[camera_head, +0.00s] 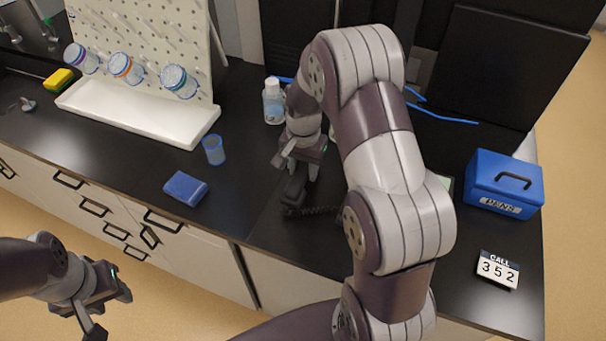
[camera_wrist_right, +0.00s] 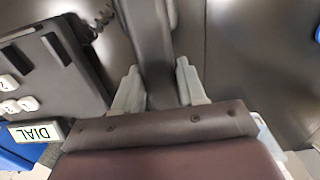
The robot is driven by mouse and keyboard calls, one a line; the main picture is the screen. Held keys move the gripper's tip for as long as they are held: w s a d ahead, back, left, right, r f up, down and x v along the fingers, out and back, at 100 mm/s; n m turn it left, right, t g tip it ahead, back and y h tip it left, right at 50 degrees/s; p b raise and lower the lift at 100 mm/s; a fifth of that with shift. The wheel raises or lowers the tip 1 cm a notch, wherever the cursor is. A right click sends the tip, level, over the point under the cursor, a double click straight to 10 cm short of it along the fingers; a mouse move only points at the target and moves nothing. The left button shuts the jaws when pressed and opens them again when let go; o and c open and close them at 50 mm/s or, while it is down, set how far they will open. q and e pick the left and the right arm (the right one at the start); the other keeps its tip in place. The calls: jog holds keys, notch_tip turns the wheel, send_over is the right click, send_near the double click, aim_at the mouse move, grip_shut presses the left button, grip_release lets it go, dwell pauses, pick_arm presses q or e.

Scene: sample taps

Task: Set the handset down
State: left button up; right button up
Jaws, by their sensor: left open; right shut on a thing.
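The dark handset (camera_head: 296,190) is between the fingers of my right gripper (camera_head: 300,170), over the front part of the black counter. My right gripper is shut on it. In the right wrist view the handset (camera_wrist_right: 150,40) runs up between the two pale fingers. Its coiled cord (camera_head: 318,211) shows beside its lower end. I cannot tell whether the handset touches the counter. The phone base (camera_wrist_right: 75,75), with white keys and a DIAL label (camera_wrist_right: 35,132), is left in the wrist view; my arm mostly hides it in the head view. My left gripper (camera_head: 112,312) is open and empty, off the counter's front.
A bottle (camera_head: 273,102) stands behind my right gripper. A blue cup (camera_head: 214,150) and blue box (camera_head: 185,188) are to its left. A pegboard with a white tray (camera_head: 140,112) is further left. A blue PENS box (camera_head: 505,184) and CALL 352 sign (camera_head: 497,269) are right.

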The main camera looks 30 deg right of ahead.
aim_at(304, 178)
jog(key=shift+f, duration=1.75)
jog(key=shift+s+f, duration=0.1)
jog(key=o, duration=1.1)
jog(key=shift+o, duration=0.2)
notch_tip(304, 178, up, 12)
jog(key=shift+f+b, duration=0.25)
jog(key=shift+b, duration=0.2)
jog(key=shift+s+a+r, duration=0.2)
jog(key=shift+a+r, duration=0.05)
jog(key=s+a+n, duration=0.2)
jog(key=s+n, duration=0.1)
jog(key=s+a+f+n, duration=0.1)
jog(key=s+a+n, duration=0.1)
jog(key=shift+s+a+t, duration=0.1)
jog(key=shift+t, duration=0.2)
jog(key=s+a+f+n, duration=0.1)
jog(key=s+a+n, duration=0.2)
jog(key=s+n, duration=0.2)
jog(key=s, duration=0.3)
jog(key=shift+a+f+t, duration=0.25)
jog(key=shift+f+t, duration=0.1)
jog(key=shift+t, duration=0.05)
